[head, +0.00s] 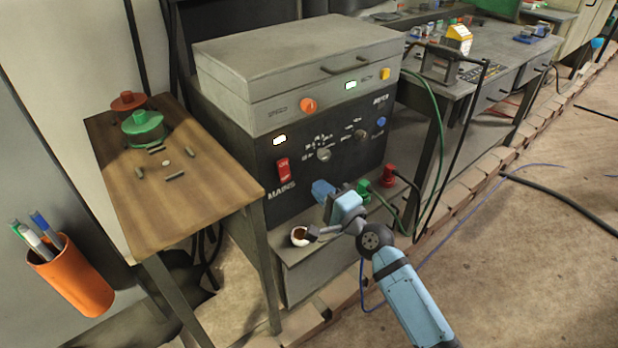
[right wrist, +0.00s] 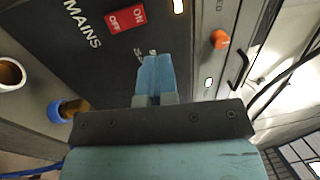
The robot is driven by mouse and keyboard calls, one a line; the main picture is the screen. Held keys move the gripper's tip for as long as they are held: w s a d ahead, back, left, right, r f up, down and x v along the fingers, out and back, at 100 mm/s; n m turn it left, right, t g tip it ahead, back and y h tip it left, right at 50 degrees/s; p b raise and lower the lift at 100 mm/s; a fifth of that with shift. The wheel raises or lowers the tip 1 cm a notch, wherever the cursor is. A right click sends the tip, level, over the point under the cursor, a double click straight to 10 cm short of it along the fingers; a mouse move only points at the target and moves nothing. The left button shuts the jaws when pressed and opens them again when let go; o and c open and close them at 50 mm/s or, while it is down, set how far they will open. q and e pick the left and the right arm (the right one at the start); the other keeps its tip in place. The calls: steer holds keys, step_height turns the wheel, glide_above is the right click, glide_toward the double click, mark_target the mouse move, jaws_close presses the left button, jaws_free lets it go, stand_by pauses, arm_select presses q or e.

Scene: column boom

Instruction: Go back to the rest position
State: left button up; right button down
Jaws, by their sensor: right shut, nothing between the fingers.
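My right gripper (head: 322,189) is in front of the lower part of the dark control panel (head: 285,208), with my light blue arm coming in from the lower right. In the right wrist view its light blue fingers (right wrist: 155,74) are together, with nothing between them, and point towards the panel. My left gripper is not in view.
A white cup (head: 299,236) with brown contents stands near my wrist on the low grey ledge. Green (head: 363,190) and red (head: 388,175) plugs are beside my gripper. A wooden table (head: 200,200) is at left; the floor (head: 530,250) at right is mostly open, with cables.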

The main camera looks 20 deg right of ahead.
steer(key=shift+s+d+r, duration=0.1)
steer(key=shift+s+d, duration=0.15)
steer(key=shift+s, duration=0.45)
steer(key=s+a+f+n+g+h, duration=0.1)
steer(key=s+a+f+n+g, duration=0.1)
steer(key=s+f+n, duration=0.45)
steer(key=s+a+f+n+g, duration=0.15)
steer(key=s+n, duration=0.25)
steer(key=s, duration=0.5)
steer(key=s+a+f+n+g+h, duration=0.1)
steer(key=s+f+n+g, duration=0.2)
steer(key=s+n, duration=0.4)
arm_select(q)
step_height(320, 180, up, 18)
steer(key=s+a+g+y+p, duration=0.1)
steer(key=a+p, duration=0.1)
steer(key=p, duration=2.7)
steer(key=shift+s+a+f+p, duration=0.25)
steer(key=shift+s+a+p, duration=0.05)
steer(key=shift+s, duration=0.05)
arm_select(e)
steer(key=s+d+r, duration=0.1)
steer(key=r, duration=0.7)
steer(key=s+d+r+h, duration=0.1)
steer(key=s+r, duration=0.1)
steer(key=r, duration=0.7)
steer(key=shift+d+g, duration=0.3)
steer(key=shift+g, duration=0.05)
